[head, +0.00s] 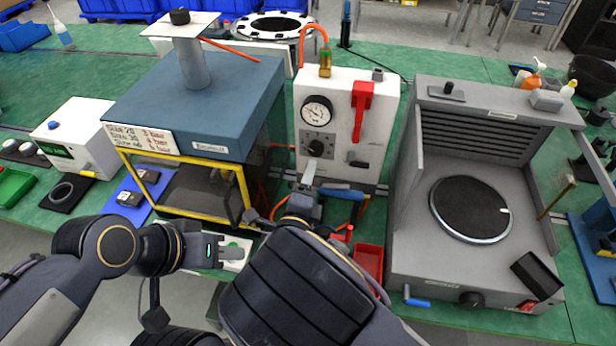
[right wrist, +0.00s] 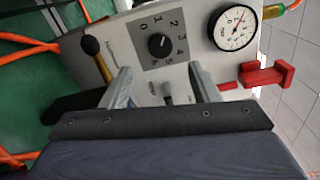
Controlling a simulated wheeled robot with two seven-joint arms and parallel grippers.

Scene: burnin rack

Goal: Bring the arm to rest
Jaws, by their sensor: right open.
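My right gripper (head: 309,178) is in front of the white control panel (head: 340,88), near its black dial (head: 315,148). In the right wrist view the two fingers of this gripper (right wrist: 162,86) are apart, with nothing held between them. A small grey lever (right wrist: 168,92) on the panel shows between the fingers; I cannot tell whether they touch it. The black dial (right wrist: 160,44) is just beyond the fingertips. My left gripper (head: 232,252) is low, over the bench's front edge by a small white item (head: 238,258); its jaw opening is unclear.
A blue-topped oven (head: 205,95) with a yellow-framed door stands left of the panel. A grey machine (head: 476,200) with a round black plate stands right. A red tray (head: 368,262) lies near my right forearm. A red handle (head: 361,105) and orange hose (head: 313,28) stick out from the panel.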

